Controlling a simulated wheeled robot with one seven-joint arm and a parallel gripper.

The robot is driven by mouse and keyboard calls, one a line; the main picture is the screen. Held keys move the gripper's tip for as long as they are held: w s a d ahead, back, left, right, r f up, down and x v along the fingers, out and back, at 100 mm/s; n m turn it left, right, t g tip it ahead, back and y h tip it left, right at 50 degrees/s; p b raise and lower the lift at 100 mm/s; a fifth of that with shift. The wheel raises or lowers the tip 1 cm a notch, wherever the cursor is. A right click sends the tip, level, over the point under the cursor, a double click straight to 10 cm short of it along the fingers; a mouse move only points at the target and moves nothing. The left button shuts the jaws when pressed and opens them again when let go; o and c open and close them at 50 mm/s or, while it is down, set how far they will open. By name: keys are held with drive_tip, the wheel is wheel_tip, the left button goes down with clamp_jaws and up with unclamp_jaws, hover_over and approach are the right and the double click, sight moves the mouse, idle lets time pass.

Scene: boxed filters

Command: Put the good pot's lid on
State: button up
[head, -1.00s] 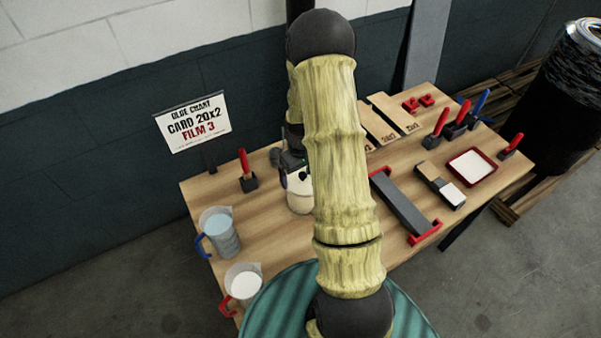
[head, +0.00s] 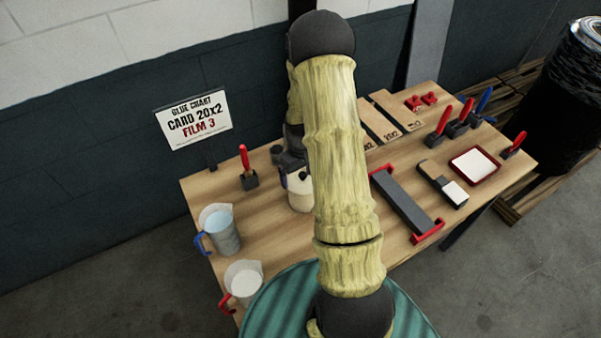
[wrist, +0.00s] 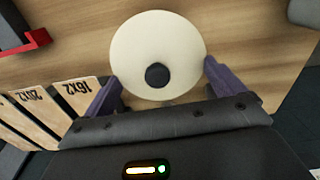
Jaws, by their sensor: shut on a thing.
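A round cream lid (wrist: 140,48) with a dark knob (wrist: 157,75) fills the space between the purple fingers in the wrist view. My gripper (wrist: 158,78) is shut on it, one finger at each side. In the head view the cream pot (head: 300,199) stands on the table just left of my arm, with the dark knob at its top. My gripper (head: 284,179) is at the pot's upper left there, partly hidden. I cannot tell whether the lid rests fully on the pot.
A sign (head: 194,120) reads CARD 20x2, FILM 3. A grey bar with red ends (head: 404,203) and a red tray (head: 474,166) lie right.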

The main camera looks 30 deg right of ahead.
drive_tip(key=shift+s, duration=0.1)
idle(0.4)
drive_tip(key=o, duration=0.6)
drive_tip(key=shift+r+p, duration=2.85)
drive_tip(key=shift+r, duration=1.15)
drive_tip(key=s+a+r+m+t+b, duration=0.1)
drive_tip(key=s+a+r+t+b, duration=0.1)
drive_tip(key=s+a+r+b, duration=0.4)
drive_tip(key=s+a+r, duration=0.4)
drive_tip(key=s+a, duration=0.3)
drive_tip(key=shift+s+a+t+b, duration=0.2)
drive_tip(key=shift+s+t+b, duration=0.1)
drive_tip(key=shift+s+b, duration=0.1)
